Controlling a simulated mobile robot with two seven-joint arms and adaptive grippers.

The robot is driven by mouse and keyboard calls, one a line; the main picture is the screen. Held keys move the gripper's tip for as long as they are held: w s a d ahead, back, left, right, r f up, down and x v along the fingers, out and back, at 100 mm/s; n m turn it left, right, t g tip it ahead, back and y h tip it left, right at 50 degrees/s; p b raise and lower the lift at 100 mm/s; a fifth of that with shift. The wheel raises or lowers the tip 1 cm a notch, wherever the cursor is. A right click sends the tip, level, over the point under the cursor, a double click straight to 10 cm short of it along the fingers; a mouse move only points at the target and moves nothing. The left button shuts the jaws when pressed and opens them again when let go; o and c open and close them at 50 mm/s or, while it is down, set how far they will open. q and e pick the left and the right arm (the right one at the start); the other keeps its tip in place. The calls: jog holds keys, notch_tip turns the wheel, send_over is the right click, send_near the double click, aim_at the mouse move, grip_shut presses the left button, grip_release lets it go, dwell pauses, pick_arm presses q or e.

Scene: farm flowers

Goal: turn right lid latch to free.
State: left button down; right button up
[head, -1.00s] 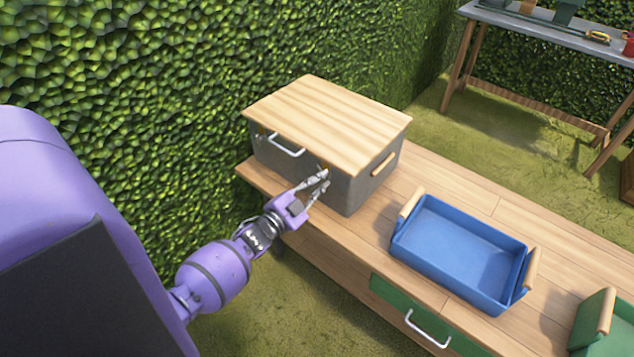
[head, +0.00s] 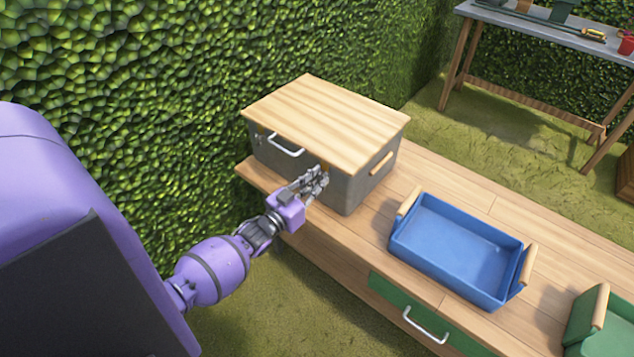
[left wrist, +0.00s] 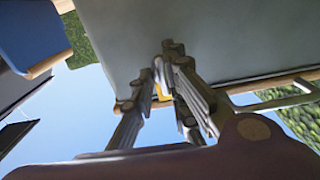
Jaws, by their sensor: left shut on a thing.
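A grey box (head: 350,192) with a pale wooden lid (head: 325,120) stands at the far left end of the bench, and the lid lies flat on it. My left gripper (head: 322,174) is at the right part of the box's front, just under the lid edge. Its fingers are shut on the small right lid latch, which they mostly hide. In the left wrist view a yellow-orange bit of the latch (left wrist: 163,91) shows between the fingertips, against the grey box wall (left wrist: 120,40). My right gripper is not in view.
A silver handle (head: 285,146) is on the box front, left of my gripper. A blue tray (head: 455,290) with wooden handles stands right of the box. A green tray (head: 578,325) is farther right. A tall hedge (head: 180,60) rises behind.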

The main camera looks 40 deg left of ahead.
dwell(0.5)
pick_arm(q)
jog(key=c, duration=1.7)
grip_release()
jog(key=shift+s, duration=0.1)
jog(key=s, duration=0.8)
jog(key=s+a, duration=0.1)
jog(key=s, duration=0.2)
jog(key=shift+s, duration=0.4)
jog(key=shift+f, duration=0.1)
